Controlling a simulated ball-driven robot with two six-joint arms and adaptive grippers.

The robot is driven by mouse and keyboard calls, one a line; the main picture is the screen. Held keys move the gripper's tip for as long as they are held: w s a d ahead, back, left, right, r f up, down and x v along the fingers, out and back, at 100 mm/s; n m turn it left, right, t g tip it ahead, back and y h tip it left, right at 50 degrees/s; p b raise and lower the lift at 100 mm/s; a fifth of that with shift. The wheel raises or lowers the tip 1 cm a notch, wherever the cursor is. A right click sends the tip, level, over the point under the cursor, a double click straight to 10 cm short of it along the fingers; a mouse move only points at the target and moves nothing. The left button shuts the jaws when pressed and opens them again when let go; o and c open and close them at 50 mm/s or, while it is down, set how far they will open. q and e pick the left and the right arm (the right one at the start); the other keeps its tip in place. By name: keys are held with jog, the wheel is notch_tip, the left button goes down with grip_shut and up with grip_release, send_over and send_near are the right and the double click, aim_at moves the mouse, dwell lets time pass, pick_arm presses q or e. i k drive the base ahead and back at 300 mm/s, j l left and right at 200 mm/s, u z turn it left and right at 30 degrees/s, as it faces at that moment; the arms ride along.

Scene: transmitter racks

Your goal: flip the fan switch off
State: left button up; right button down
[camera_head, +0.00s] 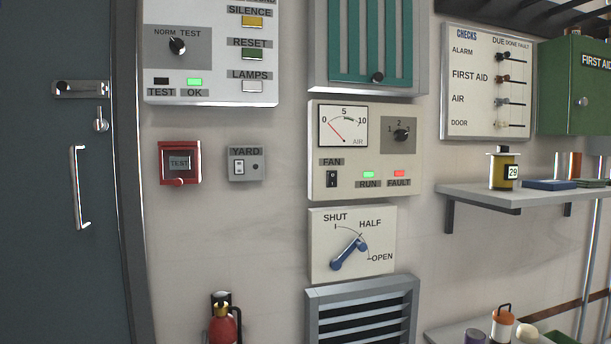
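The fan switch (332,179) is a small black rocker under the FAN label, at the lower left of a cream panel (363,188) in the middle of the head view. Which way the rocker is tipped is too small to tell. On the same panel the RUN lamp (369,174) shows green and the FAULT lamp (399,173) shows red. The air gauge (343,126) has a red needle near the low end, and a 1-2-3 knob (401,135) sits at its right. Neither of my grippers shows in this view.
Below the panel is a SHUT-HALF-OPEN plate with a blue lever (349,254) near HALF. A grey shelf (478,196) juts out at right. The wall in front of the panel is unobstructed.

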aim_at(332, 176)
jog(key=i+j+u, duration=0.1)
jog(key=i, duration=0.65)
jog(key=i+j+u, duration=0.1)
jog(key=i, duration=0.65)
jog(key=j, duration=0.05)
